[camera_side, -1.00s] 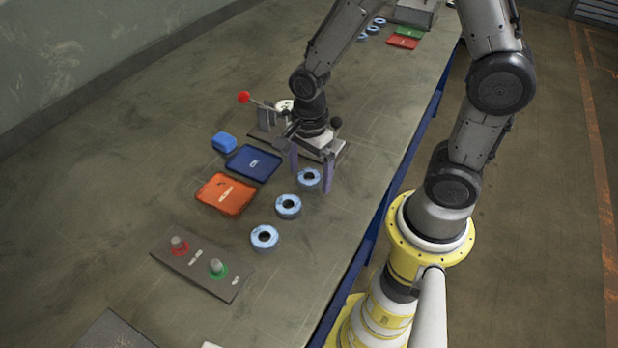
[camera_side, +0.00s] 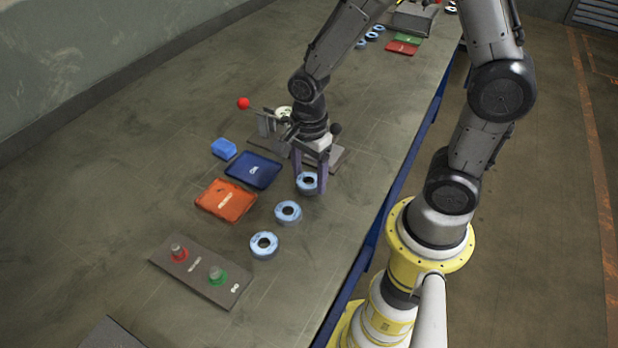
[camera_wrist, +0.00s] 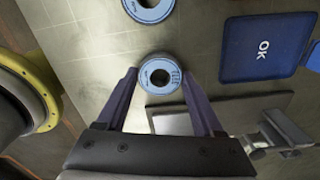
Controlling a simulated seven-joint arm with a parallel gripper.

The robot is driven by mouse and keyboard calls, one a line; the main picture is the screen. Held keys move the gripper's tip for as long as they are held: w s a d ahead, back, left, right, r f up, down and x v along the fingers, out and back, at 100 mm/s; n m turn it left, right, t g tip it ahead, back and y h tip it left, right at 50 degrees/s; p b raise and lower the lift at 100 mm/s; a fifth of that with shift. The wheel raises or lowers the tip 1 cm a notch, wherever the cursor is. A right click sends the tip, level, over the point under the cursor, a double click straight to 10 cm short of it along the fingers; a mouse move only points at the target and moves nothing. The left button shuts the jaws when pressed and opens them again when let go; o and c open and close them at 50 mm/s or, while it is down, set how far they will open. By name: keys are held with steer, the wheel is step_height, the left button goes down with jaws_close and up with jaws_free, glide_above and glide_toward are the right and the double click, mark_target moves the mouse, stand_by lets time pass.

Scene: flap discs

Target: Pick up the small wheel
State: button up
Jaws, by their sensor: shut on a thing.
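The small wheel (camera_side: 307,188), a light blue ring with a dark centre hole, is the farthest of a row of three on the table. My gripper (camera_side: 309,185) is around it, pointing down, with a purple finger at each side. In the wrist view my gripper (camera_wrist: 159,76) is shut on this wheel (camera_wrist: 147,77), and the wheel sits between the fingertips. I cannot tell any gap between the wheel and the table. Two similar wheels, a middle one (camera_side: 288,220) and a near one (camera_side: 264,253), lie free; part of one also shows in the wrist view (camera_wrist: 147,14).
A blue tray (camera_side: 253,171) marked OK and an orange tray (camera_side: 225,201) lie left of the wheels. A blue block (camera_side: 223,148) is beyond them. A machine with a red-knobbed lever (camera_side: 243,103) stands behind my gripper. A button panel (camera_side: 200,270) is at the near left.

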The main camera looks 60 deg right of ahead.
step_height(320, 180, up, 2)
steer(key=shift+r, duration=0.15)
steer(key=s+r, duration=1)
steer(key=s, duration=0.4)
steer(key=w+d+m, duration=0.3)
steer(key=w+d, duration=0.1)
steer(key=w, duration=0.8)
steer(key=w+d+f, duration=0.1)
steer(key=d, duration=0.1)
steer(key=w+d+f+m, duration=0.1)
steer(key=d+f, duration=0.1)
steer(key=w+d+f+m, duration=0.1)
steer(key=d+f, duration=0.1)
steer(key=shift+w+d+f, duration=0.1)
steer(key=shift+w+d, duration=0.05)
steer(key=shift+w, duration=0.1)
steer(key=shift+d+f, duration=0.1)
steer(key=shift+f, duration=2.15)
steer(key=shift+f, duration=0.7)
